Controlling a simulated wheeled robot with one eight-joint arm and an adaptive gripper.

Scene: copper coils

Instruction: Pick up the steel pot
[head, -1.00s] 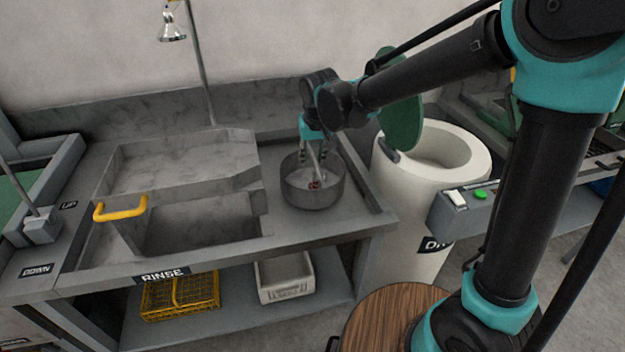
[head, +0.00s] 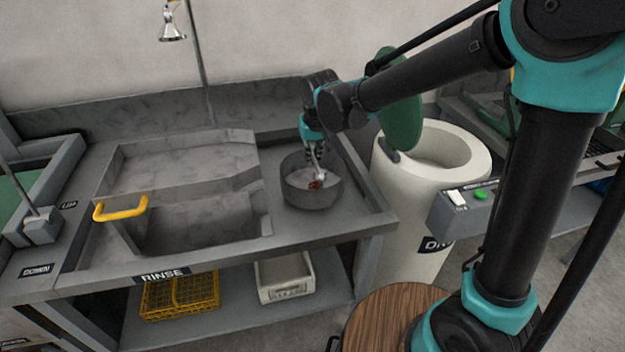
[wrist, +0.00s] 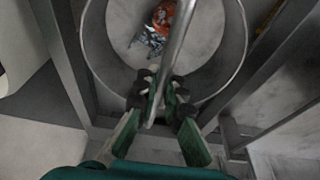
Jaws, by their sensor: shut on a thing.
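The steel pot (head: 310,199) is a round, dark grey, open vessel on the counter to the right of the rinse basin. Something red (head: 317,184) lies in it. The wrist view shows the pot (wrist: 222,62) from above, with a steel bar (wrist: 178,45) crossing over it like a bail handle; the red piece (wrist: 164,14) and small metallic bits lie inside. My gripper (head: 318,150) is above the pot. In the wrist view, my gripper's fingers (wrist: 163,98) are shut on this bar at the pot's near rim. I cannot tell whether the pot is clear of the counter.
The rinse basin (head: 200,240) with a yellow handle (head: 120,208) lies to the left. A white drum (head: 405,215) with a raised green lid (head: 400,125) stands to the right, beside a control box (head: 465,208). A yellow basket (head: 180,295) and white bin (head: 285,278) sit below.

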